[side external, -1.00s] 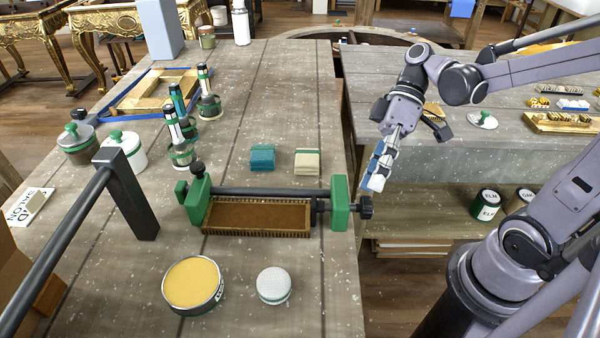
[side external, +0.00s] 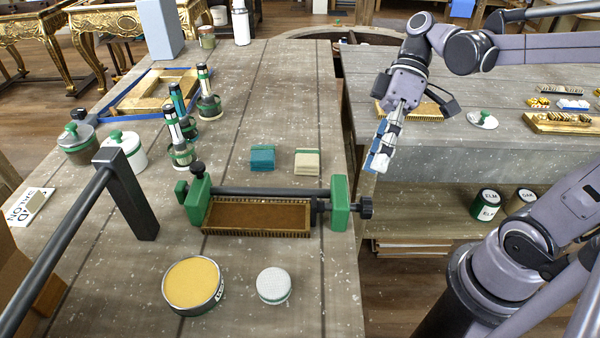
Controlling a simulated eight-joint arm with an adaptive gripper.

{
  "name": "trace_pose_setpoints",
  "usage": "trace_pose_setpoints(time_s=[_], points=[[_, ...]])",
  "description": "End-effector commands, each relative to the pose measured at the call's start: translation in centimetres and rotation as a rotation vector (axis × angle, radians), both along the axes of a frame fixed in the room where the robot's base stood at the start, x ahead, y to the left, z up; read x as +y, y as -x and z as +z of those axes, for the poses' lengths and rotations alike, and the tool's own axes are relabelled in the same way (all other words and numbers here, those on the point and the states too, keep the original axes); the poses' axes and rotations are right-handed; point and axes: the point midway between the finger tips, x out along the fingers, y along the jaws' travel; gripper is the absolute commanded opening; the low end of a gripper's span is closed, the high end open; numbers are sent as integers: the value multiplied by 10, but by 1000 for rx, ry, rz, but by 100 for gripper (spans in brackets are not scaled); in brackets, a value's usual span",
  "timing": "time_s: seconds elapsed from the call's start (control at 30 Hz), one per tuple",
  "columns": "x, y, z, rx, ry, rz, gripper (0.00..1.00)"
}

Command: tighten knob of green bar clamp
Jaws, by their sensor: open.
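The green bar clamp (side external: 340,203) lies on the grey plank table, its dark bar running left to right along the back of a gilt-edged frame piece (side external: 257,215) with a brown face. Its black knob (side external: 366,208) sticks out to the right past the table's edge. A smaller black knob (side external: 197,168) tops its left green jaw (side external: 198,198). My gripper (side external: 378,164) hangs above and slightly right of the right-hand knob, fingers pointing down, open and apart from the knob. I see the fingers nearly edge-on, and nothing shows between them.
Teal (side external: 262,158) and beige (side external: 307,163) pads lie behind the clamp. A black rail (side external: 128,190) stands left. Green-banded bottles (side external: 208,100) stand farther back. Open space lies right of the table edge.

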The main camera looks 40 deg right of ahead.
Motion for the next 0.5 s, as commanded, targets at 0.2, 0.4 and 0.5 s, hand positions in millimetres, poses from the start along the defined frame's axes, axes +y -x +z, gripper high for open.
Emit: trace_pose_setpoints(time_s=[0.2,0.4,0.5], points=[[8,0,-2,-37,300,85,61],[4,-5,8,-145,546,154,61],[2,-8,13,-187,611,173,61]])
